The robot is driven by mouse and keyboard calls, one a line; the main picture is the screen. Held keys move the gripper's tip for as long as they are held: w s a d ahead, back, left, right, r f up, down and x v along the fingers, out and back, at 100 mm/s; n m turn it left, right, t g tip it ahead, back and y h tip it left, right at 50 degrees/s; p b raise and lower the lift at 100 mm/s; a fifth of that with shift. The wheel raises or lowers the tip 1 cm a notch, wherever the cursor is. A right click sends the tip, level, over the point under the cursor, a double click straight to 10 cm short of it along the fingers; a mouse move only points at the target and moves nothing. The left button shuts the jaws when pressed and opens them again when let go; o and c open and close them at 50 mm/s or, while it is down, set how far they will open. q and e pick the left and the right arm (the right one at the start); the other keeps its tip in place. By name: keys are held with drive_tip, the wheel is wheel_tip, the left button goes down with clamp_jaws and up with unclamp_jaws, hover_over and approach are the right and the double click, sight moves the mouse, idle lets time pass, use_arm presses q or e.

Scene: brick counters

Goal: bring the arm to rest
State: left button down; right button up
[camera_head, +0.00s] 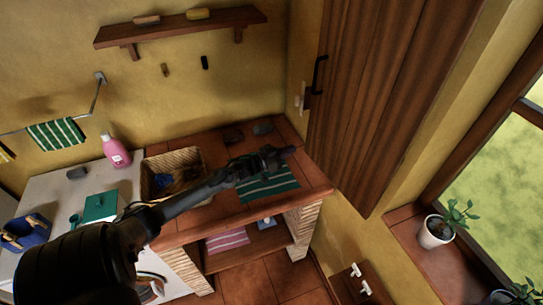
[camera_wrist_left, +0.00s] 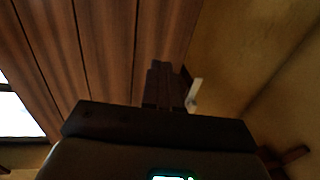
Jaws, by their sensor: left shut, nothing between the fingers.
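My left arm comes in from the lower left in the head view and reaches over the brick counter. My left gripper (camera_head: 288,153) is above the right part of the counter, over a green striped cloth (camera_head: 268,188), and it is shut and empty. In the left wrist view the gripper fingers (camera_wrist_left: 165,85) are dark and close together, pointing toward the wooden door. The wooden door (camera_head: 375,90) stands right of the gripper and also fills the upper left of the left wrist view (camera_wrist_left: 100,45). My right gripper is not in view.
A wicker basket (camera_head: 187,158) with dark blue contents stands on the counter. A pink bottle (camera_head: 116,151) and a teal box (camera_head: 101,206) stand on the white top at left. A wall shelf (camera_head: 180,27) is above. A potted plant (camera_head: 436,231) stands on the window sill.

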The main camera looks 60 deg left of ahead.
use_arm(q)
drive_tip(key=s+d+f, duration=0.3)
drive_tip(key=s+f, duration=0.2)
drive_tip(key=s, duration=0.4)
drive_tip(key=s+d+f+n+g, duration=0.1)
drive_tip(key=s+d+f+g, duration=0.1)
drive_tip(key=d, duration=1.1)
drive_tip(key=s+d+f+n+g, duration=0.1)
drive_tip(key=s+d+n+g, duration=0.15)
drive_tip(key=d, duration=1.05)
drive_tip(key=s+d+r+m+g, duration=0.2)
drive_tip(key=s+d+m+g, duration=0.1)
drive_tip(key=s+g, duration=0.3)
drive_tip(key=s+d+r+m+g, duration=0.15)
drive_tip(key=s+d+g, duration=0.25)
drive_tip(key=s, duration=0.4)
wheel_tip(320, 180, up, 13)
drive_tip(key=m+p, duration=0.1)
drive_tip(key=p, duration=1.3)
drive_tip(key=shift+a+r, duration=0.15)
drive_tip(key=shift+a, duration=0.05)
